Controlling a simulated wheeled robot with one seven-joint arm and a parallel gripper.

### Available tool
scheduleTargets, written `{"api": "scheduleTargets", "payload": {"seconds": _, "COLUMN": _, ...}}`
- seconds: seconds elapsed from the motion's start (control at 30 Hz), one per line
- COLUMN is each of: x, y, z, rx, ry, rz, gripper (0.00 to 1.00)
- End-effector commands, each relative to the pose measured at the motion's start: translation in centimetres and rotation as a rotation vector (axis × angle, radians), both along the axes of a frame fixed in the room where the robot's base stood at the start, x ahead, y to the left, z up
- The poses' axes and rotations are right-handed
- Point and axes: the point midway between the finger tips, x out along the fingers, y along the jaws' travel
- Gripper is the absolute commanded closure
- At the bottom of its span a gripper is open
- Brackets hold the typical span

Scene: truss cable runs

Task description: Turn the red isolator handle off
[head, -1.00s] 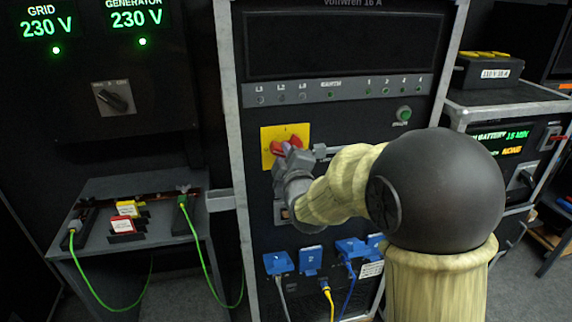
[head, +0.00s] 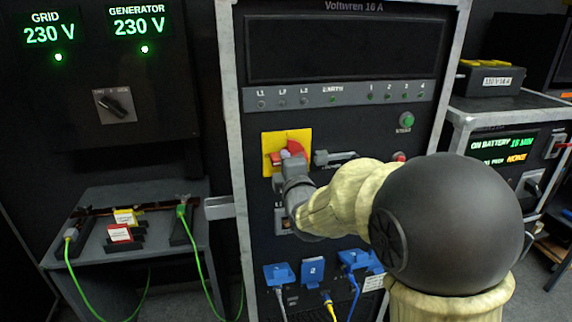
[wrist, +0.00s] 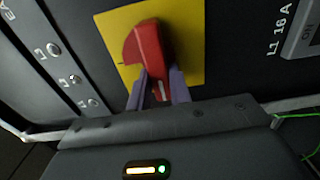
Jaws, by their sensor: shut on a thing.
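The red isolator handle (wrist: 147,48) sits on a yellow plate (wrist: 188,20) in the wrist view. In the head view the handle (head: 292,147) is partly hidden by my gripper, on the yellow plate (head: 270,142) of the tall black rack. My gripper (wrist: 158,88) has its two purple-grey fingers on either side of the handle's lower end and is shut on it. In the head view my gripper (head: 291,160) reaches the handle from below right. The handle's markings are too small to read.
A grey latch bar (head: 335,157) and a red button (head: 399,157) sit right of the plate. A green button (head: 406,119) is above. Blue sockets (head: 312,271) with cables are below. A side table (head: 150,210) with green cables stands left.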

Motion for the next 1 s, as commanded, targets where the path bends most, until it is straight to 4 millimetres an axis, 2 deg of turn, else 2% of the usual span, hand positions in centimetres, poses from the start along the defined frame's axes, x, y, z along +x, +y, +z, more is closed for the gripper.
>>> {"api": "scheduleTargets", "payload": {"seconds": 0.13, "x": 0.0, "y": -0.1, "z": 0.0, "rx": -0.002, "ry": -0.001, "rz": -0.001, "gripper": 1.0}}
{"api": "scheduleTargets", "payload": {"seconds": 0.17, "x": 0.0, "y": -0.1, "z": 0.0, "rx": -0.002, "ry": -0.002, "rz": -0.001, "gripper": 0.76}}
{"api": "scheduleTargets", "payload": {"seconds": 0.27, "x": 0.0, "y": 0.0, "z": 0.0, "rx": -0.001, "ry": -0.001, "rz": -0.001, "gripper": 0.58}}
{"api": "scheduleTargets", "payload": {"seconds": 0.67, "x": -0.5, "y": -0.2, "z": 0.0, "rx": 0.001, "ry": -0.001, "rz": 0.0, "gripper": 0.58}}
{"api": "scheduleTargets", "payload": {"seconds": 0.77, "x": -1.5, "y": -0.4, "z": 0.0, "rx": 0.002, "ry": -0.002, "rz": 0.0, "gripper": 0.58}}
{"api": "scheduleTargets", "payload": {"seconds": 1.0, "x": -5.6, "y": -1.6, "z": -0.1, "rx": 0.001, "ry": -0.001, "rz": 0.0, "gripper": 0.58}}
